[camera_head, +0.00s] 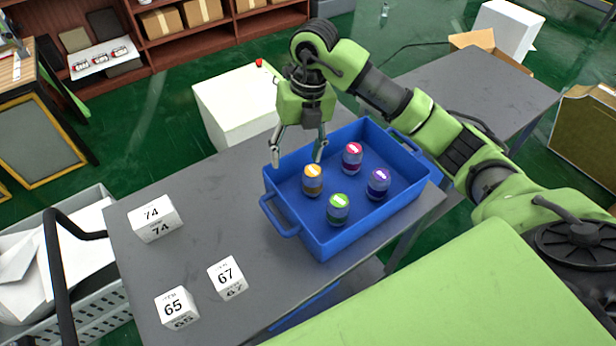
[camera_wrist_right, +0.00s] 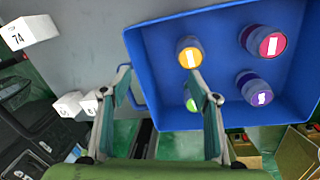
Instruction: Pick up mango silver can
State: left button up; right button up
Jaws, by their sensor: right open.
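The can with the orange-yellow lid (camera_head: 312,181), which looks like the mango one, stands in a blue crate (camera_head: 322,246) with three other cans. It also shows in the right wrist view (camera_wrist_right: 188,52), just ahead of the fingertips. My right gripper (camera_head: 298,158) is open and empty, pointing down above the crate's far left side, up and to the left of the orange-lidded can. Its two fingers (camera_wrist_right: 160,78) are spread apart in the wrist view, and the can appears untouched. My left gripper is not in view.
A pink-lidded can (camera_head: 352,158), a purple-lidded can (camera_head: 378,184) and a green-lidded can (camera_head: 338,210) stand close by in the crate. White number blocks (camera_head: 155,221) sit on the grey table (camera_head: 200,200) at left. A white box (camera_head: 235,103) stands behind the table.

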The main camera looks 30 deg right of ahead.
aim_at(313, 170)
jog(key=d, duration=0.2)
jog(key=d+h, duration=0.1)
jog(key=d, duration=0.1)
jog(key=shift+w+r+m, duration=0.2)
jog(key=shift+m, duration=0.2)
jog(key=shift+h, duration=0.3)
notch_tip(313, 170, down, 8)
jog(key=shift+s+d+r+p, duration=0.1)
jog(key=shift+p, duration=0.65)
notch_tip(313, 170, down, 5)
jog(key=shift+r+p, duration=0.2)
jog(key=shift+p, duration=0.75)
jog(key=shift+f, duration=0.55)
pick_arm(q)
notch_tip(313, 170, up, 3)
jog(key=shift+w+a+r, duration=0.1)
pick_arm(e)
jog(key=c, duration=1.3)
